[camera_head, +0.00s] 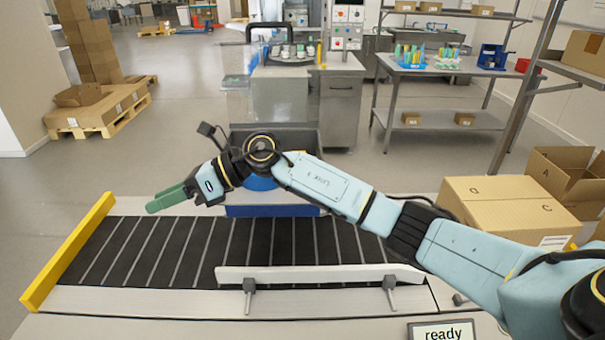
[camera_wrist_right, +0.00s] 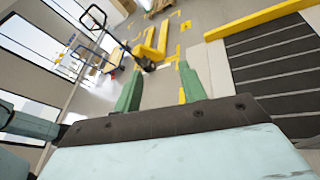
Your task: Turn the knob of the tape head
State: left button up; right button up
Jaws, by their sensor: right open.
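I cannot make out a tape head or its knob in either view. My right gripper (camera_head: 168,199) reaches in from the right across the conveyor in the head view, its green fingers pointing left above the belt's far left edge. In the right wrist view the two green fingers (camera_wrist_right: 160,88) are spread apart with nothing between them, and floor shows beyond. My left gripper is in neither view.
The dark conveyor belt (camera_head: 150,250) has a yellow end bar (camera_head: 68,252) and a pale guide rail (camera_head: 320,273). A closed carton (camera_head: 505,210) stands at right. A "ready" display (camera_head: 443,332) is at the front. A pallet jack (camera_wrist_right: 152,48) stands beyond the fingers.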

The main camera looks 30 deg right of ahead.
jog(key=d+r+n+g+h, duration=0.1)
jog(key=d+r+g+h, duration=0.15)
jog(key=d+h, duration=0.85)
jog(key=d+r+n+g+h, duration=0.1)
jog(key=d+r+h, duration=0.25)
jog(key=d, duration=1.55)
jog(key=f, duration=0.8)
jog(key=f+p, duration=0.1)
jog(key=f, duration=0.3)
jog(key=shift+w+a+f, duration=0.1)
jog(key=shift+w+a, duration=0.2)
jog(key=shift+w, duration=0.1)
jog(key=shift+c, duration=0.2)
jog(key=c, duration=0.6)
jog(key=shift+c, duration=0.2)
